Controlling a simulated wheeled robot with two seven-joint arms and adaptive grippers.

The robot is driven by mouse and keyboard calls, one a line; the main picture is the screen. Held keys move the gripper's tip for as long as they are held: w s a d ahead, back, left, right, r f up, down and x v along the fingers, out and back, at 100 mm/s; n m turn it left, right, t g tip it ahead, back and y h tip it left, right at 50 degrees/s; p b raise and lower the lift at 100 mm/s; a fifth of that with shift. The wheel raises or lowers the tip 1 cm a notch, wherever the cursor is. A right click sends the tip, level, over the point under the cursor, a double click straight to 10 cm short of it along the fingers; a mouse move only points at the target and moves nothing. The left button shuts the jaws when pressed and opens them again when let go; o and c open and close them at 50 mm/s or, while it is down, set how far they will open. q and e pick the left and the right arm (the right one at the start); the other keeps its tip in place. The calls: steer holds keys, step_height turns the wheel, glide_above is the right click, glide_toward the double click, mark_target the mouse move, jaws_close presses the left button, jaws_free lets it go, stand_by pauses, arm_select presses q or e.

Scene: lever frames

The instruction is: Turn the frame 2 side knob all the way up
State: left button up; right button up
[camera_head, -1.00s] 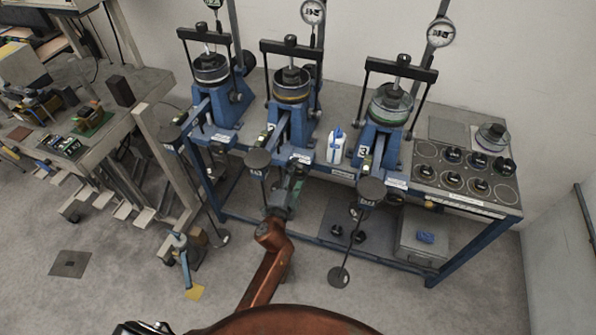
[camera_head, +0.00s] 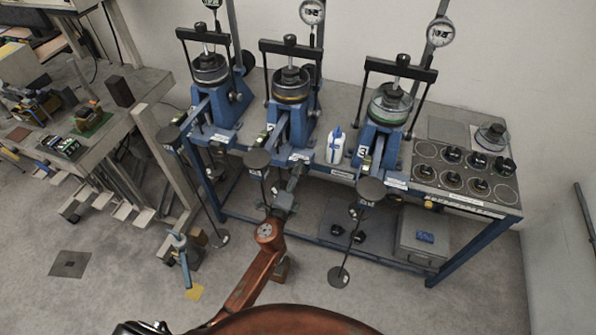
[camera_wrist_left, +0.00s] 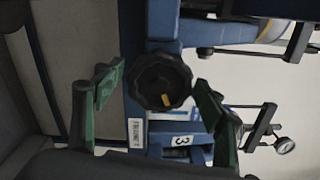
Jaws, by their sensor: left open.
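The side knob (camera_wrist_left: 162,81) is black and lobed, with an orange mark low on its face, in the left wrist view. My left gripper (camera_wrist_left: 160,84) is open, with one green-padded finger on each side of the knob; there are visible gaps at both sides. A number plate (camera_wrist_left: 182,140) below the knob looks like a 3, and a small label to its left is hard to read. In the head view my left gripper (camera_head: 295,174) reaches the front of the middle blue frame (camera_head: 292,120); its fingertips and the knob are hidden there. My right gripper is not in view.
Similar blue frames stand left (camera_head: 225,105) and right (camera_head: 385,135) on the bench. A white bottle (camera_head: 336,147) stands on the bench right of the middle frame.

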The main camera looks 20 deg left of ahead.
arm_select(q)
steer(key=s, duration=0.5)
steer(key=shift+s+a, duration=0.1)
steer(key=shift+s, duration=0.05)
steer(key=shift+f, duration=0.15)
